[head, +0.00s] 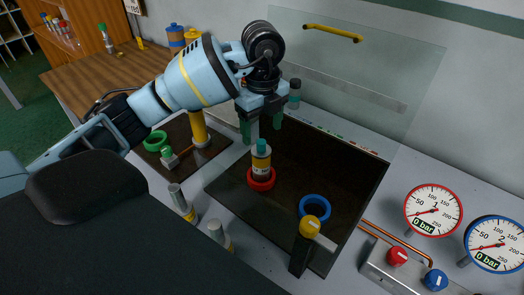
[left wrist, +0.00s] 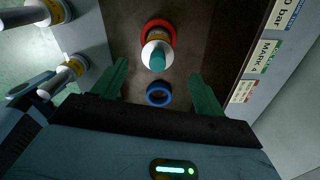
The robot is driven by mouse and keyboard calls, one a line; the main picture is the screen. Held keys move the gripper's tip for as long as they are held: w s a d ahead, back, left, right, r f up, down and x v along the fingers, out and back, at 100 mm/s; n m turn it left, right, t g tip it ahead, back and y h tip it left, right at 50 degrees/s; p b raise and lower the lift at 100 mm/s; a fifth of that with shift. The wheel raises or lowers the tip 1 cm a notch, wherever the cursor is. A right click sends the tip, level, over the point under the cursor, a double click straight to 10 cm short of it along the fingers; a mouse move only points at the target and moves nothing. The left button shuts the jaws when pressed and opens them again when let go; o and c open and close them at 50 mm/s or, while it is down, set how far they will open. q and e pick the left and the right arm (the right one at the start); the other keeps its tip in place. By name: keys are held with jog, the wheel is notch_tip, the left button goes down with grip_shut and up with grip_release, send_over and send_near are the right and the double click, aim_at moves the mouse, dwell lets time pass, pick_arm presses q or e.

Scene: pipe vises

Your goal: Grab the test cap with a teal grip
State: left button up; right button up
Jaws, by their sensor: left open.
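The test cap with a teal grip (head: 262,147) tops an upright pipe with a yellow-banded body (head: 261,167), standing in a red ring (head: 262,184) on the dark mat. In the left wrist view the teal grip (left wrist: 157,62) shows above a white collar, with the red ring (left wrist: 172,37) around the base. My left gripper (head: 261,125) points down with green fingers apart, close above and behind the cap. In the left wrist view its open fingers (left wrist: 160,82) stand either side of the cap's line, holding nothing. My right gripper is not in view.
A blue ring (head: 315,205) and a yellow-topped post (head: 310,228) stand to the right. A clear panel (head: 370,75) rises at the back. A yellow post (head: 198,128) and green ring (head: 156,141) are left; gauges (head: 433,210) right.

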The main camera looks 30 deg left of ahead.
aim_at(261, 141)
pick_arm(q)
jog(key=shift+s+f, duration=0.2)
jog(key=shift+f, duration=2.3)
jog(key=c, duration=1.1)
